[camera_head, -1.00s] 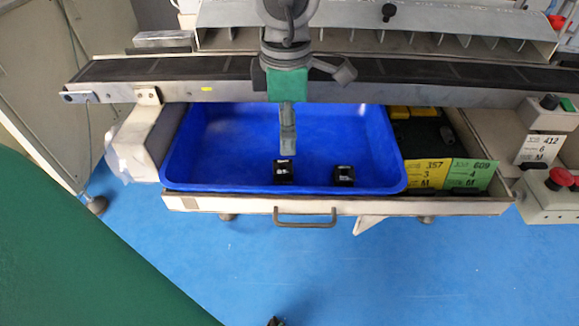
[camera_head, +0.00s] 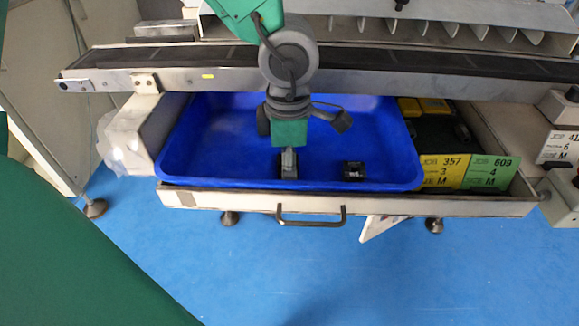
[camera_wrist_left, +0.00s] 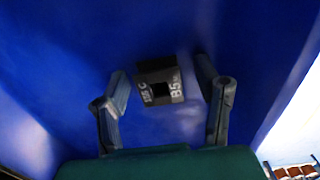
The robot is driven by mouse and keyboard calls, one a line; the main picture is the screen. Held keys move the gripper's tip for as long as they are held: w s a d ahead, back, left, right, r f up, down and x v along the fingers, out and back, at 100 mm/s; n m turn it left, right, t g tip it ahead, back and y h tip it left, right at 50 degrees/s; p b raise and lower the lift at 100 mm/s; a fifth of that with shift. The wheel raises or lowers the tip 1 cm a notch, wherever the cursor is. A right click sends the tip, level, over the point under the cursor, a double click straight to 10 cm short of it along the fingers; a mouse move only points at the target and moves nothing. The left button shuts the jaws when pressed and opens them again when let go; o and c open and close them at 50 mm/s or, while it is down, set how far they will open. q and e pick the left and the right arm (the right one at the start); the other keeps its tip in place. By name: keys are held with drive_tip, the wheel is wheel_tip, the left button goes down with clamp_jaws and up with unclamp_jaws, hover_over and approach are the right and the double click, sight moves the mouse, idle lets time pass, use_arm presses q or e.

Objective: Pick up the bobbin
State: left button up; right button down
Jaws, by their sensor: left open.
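A small black bobbin with white lettering (camera_wrist_left: 160,86) lies in the blue tray (camera_head: 225,130). In the left wrist view it sits between the two open fingers of my left gripper (camera_wrist_left: 164,100), with a gap on each side. In the head view my left gripper (camera_head: 288,165) reaches down into the tray and hides most of that bobbin. A second black bobbin (camera_head: 354,171) lies in the tray to the right, apart from the gripper. My right gripper is not in view.
The tray sits in an open drawer with a front handle (camera_head: 311,217). Yellow (camera_head: 443,170) and green (camera_head: 490,172) label cards stand at the right. A metal rail (camera_head: 430,87) crosses behind my arm. The tray's left side is free.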

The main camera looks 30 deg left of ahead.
use_arm(q)
drive_tip(key=shift+a, duration=0.1)
drive_tip(key=c, duration=0.9)
drive_tip(key=shift+o, duration=0.2)
wheel_tip(320, 180, up, 10)
drive_tip(key=p, duration=0.4)
drive_tip(key=shift+p, duration=0.3)
